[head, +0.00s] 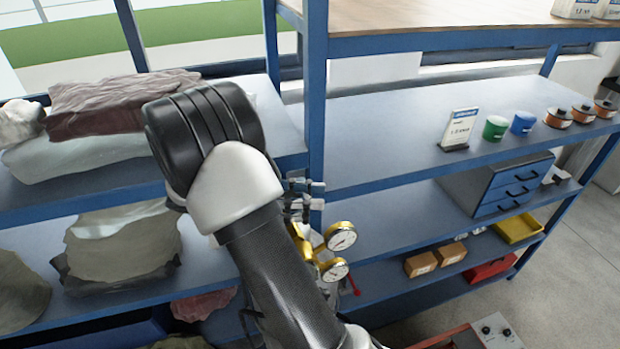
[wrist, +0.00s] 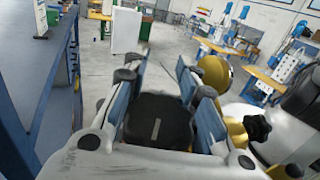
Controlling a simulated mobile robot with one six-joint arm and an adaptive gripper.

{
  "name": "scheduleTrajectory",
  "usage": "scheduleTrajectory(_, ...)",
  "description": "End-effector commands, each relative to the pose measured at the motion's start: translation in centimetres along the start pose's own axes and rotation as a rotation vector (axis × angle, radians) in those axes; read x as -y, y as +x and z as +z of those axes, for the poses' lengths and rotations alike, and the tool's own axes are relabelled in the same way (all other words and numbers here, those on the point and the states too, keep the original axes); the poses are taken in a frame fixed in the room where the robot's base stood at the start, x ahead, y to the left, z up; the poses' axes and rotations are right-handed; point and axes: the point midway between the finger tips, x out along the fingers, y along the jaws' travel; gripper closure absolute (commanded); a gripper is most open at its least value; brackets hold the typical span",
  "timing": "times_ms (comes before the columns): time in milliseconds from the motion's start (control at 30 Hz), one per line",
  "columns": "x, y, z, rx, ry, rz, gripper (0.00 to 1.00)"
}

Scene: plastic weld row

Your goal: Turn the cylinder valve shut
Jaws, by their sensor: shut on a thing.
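In the wrist view my gripper (wrist: 162,100) has its blue-padded fingers on either side of a black, blocky handwheel (wrist: 157,122) with a short pale mark on top, which appears to be the cylinder valve's. The fingers are closed on it. A brass-yellow regulator (wrist: 214,72) shows just to the right, with a black knob (wrist: 257,128) beside it. In the head view my arm covers the cylinder and most of the gripper. Two round gauges, an upper one (head: 341,236) and a lower one (head: 335,270), show right of my arm.
A blue shelf rack (head: 385,119) stands behind, with folded cloths (head: 110,105) at left. Green (head: 495,128) and blue (head: 522,123) tubs and several spools stand at right. A blue drawer unit (head: 512,188) sits below. Open floor (head: 570,285) lies at right.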

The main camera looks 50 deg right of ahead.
Motion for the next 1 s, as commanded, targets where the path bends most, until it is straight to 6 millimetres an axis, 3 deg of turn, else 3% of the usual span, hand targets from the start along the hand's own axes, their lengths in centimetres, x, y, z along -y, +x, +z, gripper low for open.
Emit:
scheduleTrajectory(800,0.20,-0.14,0.06,-0.002,0.006,-0.068,0.98)
scheduleTrajectory(833,0.20,-0.15,0.06,-0.002,0.006,-0.068,0.73)
scheduleTrajectory(1000,0.21,-0.11,0.05,-0.002,0.004,-0.068,0.62)
